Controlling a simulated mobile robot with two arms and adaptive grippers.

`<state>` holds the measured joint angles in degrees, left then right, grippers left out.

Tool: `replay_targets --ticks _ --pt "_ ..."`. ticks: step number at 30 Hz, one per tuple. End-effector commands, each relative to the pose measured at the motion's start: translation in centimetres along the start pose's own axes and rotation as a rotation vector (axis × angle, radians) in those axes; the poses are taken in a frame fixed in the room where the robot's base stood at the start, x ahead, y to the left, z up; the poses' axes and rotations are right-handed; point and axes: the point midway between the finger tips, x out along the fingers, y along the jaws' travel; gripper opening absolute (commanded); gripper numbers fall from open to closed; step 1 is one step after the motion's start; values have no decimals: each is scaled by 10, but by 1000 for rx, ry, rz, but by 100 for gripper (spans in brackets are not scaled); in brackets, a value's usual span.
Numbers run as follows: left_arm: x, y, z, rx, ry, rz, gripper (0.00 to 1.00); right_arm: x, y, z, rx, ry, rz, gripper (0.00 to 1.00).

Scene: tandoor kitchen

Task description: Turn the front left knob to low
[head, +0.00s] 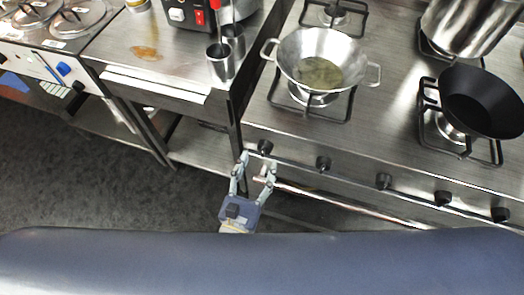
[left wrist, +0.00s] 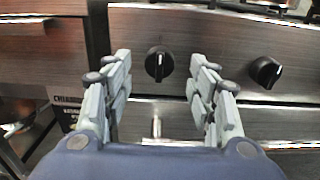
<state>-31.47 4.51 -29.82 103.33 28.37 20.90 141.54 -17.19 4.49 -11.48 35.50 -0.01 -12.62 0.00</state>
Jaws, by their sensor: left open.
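The leftmost black knob (head: 265,147) is on the stove's front panel, at its left end. In the left wrist view this knob (left wrist: 159,63) sits between and beyond my fingertips, its white pointer mark roughly upright. My left gripper (head: 256,160) is open just in front of it; in the left wrist view the gripper (left wrist: 160,75) has one finger on each side, and I cannot tell whether either touches the knob. A second knob (left wrist: 265,71) lies to the right, its mark tilted. My right gripper is not in view.
A steel kadai (head: 320,60) stands on the front left burner, with a black pan (head: 480,102) and a large steel pot (head: 470,25) to the right. A rail (head: 340,202) runs below the knobs. A counter with steel cups (head: 219,62) adjoins on the left.

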Motion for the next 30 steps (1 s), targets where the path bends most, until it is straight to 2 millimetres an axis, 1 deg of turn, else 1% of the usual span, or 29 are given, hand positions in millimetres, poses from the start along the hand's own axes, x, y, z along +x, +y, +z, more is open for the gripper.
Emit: replay_targets --ticks 1,3,7,12,19,20,21,23,24,25,30 --pt "10 0 2 0 -2 2 53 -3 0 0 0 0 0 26" --pt "21 0 2 0 0 1 53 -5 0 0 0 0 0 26" --pt "35 0 0 1 0 1 53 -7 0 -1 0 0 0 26" --pt "42 0 -1 2 2 -1 53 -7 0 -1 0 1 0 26" --pt "42 0 -1 2 2 -1 53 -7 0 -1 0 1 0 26" --pt "42 0 -1 2 2 -1 46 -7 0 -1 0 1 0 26" --pt "42 0 -1 2 2 -1 37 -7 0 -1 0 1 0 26" --pt "42 0 -1 2 2 -1 23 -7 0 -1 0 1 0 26" --pt "42 0 -1 2 2 -1 14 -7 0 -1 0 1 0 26" --pt "42 0 -1 2 2 -1 10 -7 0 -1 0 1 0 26" --pt "42 0 -1 4 2 -1 9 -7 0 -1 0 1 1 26"
